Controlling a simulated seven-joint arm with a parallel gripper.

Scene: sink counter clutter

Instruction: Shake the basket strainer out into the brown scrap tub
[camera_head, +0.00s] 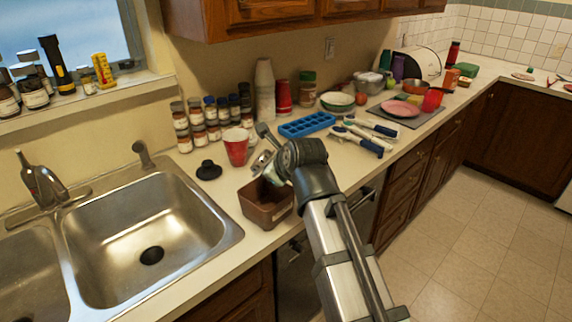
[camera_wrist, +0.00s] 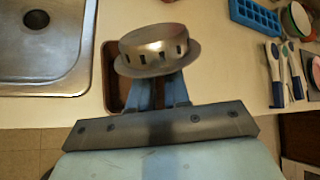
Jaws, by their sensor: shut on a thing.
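My gripper (camera_wrist: 158,92) is shut on the metal basket strainer (camera_wrist: 155,44), which has slots around its side and a wide rim. In the wrist view the strainer is held over or just in front of the brown scrap tub (camera_wrist: 111,85), which it partly hides. In the head view the tub (camera_head: 264,208) stands on the counter right of the sink, and the strainer (camera_head: 262,161) shows above its back edge, tilted, beside my gripper (camera_head: 272,172).
The sink (camera_head: 150,235) lies left of the tub. A black stopper (camera_head: 208,170) and a red cup (camera_head: 236,148) stand close behind it. A blue ice tray (camera_head: 306,125) and several long-handled tools (camera_head: 362,136) lie to the right. Several spice jars (camera_head: 212,118) line the wall.

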